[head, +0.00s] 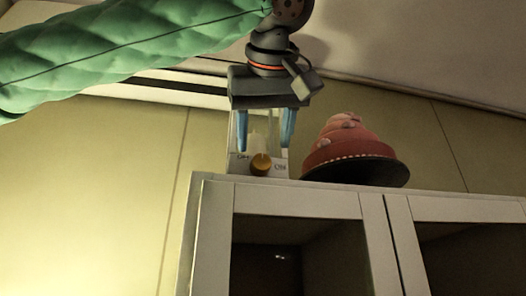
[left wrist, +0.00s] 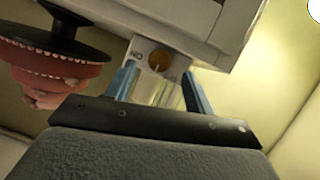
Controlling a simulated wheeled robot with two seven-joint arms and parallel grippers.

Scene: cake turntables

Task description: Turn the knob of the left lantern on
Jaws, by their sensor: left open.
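The lantern (head: 240,163) stands on top of a cabinet near its left end, with clear sides and a pale candle inside. Its orange-brown knob (head: 261,164) sits low on the front between the OFF and ON labels. My left gripper (head: 269,147) hangs over the lantern with its blue fingers apart, one on each side, above the knob. In the left wrist view the knob (left wrist: 160,60) shows between and beyond the open fingers (left wrist: 160,88), upside down. The fingers hold nothing; I cannot tell whether they touch the lantern. My right gripper is not in view.
A pink tiered cake (head: 343,143) on a dark turntable (head: 390,173) stands just right of the lantern, close to my left gripper. The pale cabinet (head: 290,200) has dark door panels below. Walls rise behind it.

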